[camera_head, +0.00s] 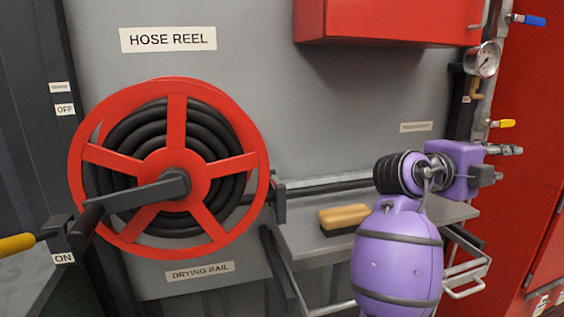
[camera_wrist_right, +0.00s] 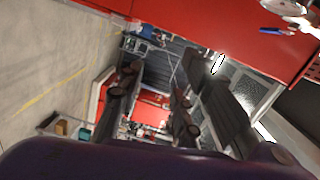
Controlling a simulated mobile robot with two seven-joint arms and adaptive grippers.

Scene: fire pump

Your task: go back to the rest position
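My right arm, purple with dark bands, rises from the lower right of the head view and bends at a dark joint. Its far end is a purple block in front of the wall fittings. My right gripper (camera_head: 486,175) is small and dark beside that block, mostly hidden by it. I cannot tell its opening, and I see nothing clearly held. The right wrist view is tilted, with a dark purple surface along its bottom edge. My left gripper and arm are not in the head view.
A red hose reel (camera_head: 188,150) with a crank stands left. A yellow lever (camera_head: 17,244) is beside the ON label. A tan brush (camera_head: 344,217) lies on a grey shelf (camera_head: 305,241) near my right arm. A gauge (camera_head: 482,59) and a red cabinet (camera_head: 385,20) are above.

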